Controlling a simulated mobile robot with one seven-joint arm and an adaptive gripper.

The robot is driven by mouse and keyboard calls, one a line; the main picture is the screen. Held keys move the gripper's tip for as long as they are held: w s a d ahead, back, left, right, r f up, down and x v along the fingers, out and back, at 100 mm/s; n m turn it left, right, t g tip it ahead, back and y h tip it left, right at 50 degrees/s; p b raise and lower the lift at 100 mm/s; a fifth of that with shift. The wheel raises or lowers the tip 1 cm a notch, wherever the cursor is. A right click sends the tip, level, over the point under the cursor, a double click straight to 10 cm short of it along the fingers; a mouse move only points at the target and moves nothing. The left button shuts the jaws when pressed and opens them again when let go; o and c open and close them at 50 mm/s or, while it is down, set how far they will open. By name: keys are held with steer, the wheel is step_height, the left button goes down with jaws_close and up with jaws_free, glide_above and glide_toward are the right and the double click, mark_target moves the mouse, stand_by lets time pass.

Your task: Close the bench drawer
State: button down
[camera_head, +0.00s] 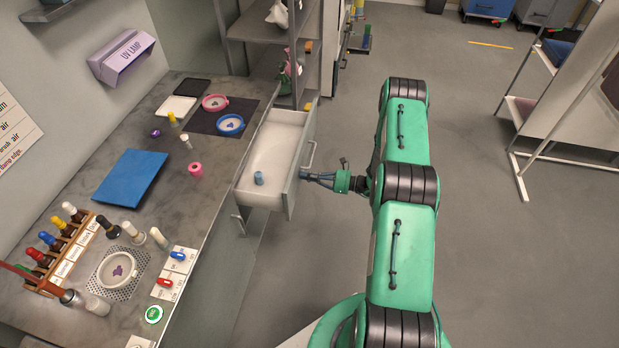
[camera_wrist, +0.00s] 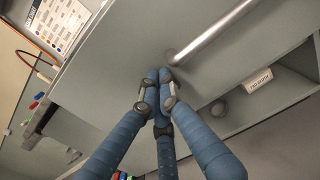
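The bench drawer (camera_head: 270,146) is pulled well out from the bench, and a small blue cylinder (camera_head: 259,178) stands in its near end. Its bar handle (camera_head: 309,156) is on the right-facing front. My gripper (camera_head: 303,174) is at the near end of that front, below the handle in the picture. In the wrist view, my gripper's blue fingers (camera_wrist: 161,76) are drawn together at the tips with nothing seen between them. The tips are at the grey drawer front (camera_wrist: 125,60), beside one end of the handle (camera_wrist: 212,34). Contact cannot be told for sure.
The bench top (camera_head: 222,180) carries a blue mat (camera_head: 130,177), a bottle rack (camera_head: 62,250) and small dishes. A shelf unit (camera_head: 270,30) stands beyond the drawer. Open floor lies right of my arm, with a white-framed rail (camera_head: 519,175) farther right.

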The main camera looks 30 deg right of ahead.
stand_by(0.3)
steer(key=b+x, duration=0.2)
steer(key=x, duration=1.9)
steer(key=shift+f, duration=0.1)
steer(key=shift+w+a, duration=0.4)
steer(key=shift+w, duration=0.05)
steer(key=p+v, duration=0.1)
steer(key=v, duration=1.3)
steer(key=shift+s+d+p, duration=0.1)
steer(key=shift+d+p, duration=0.05)
steer(key=shift+p, duration=0.2)
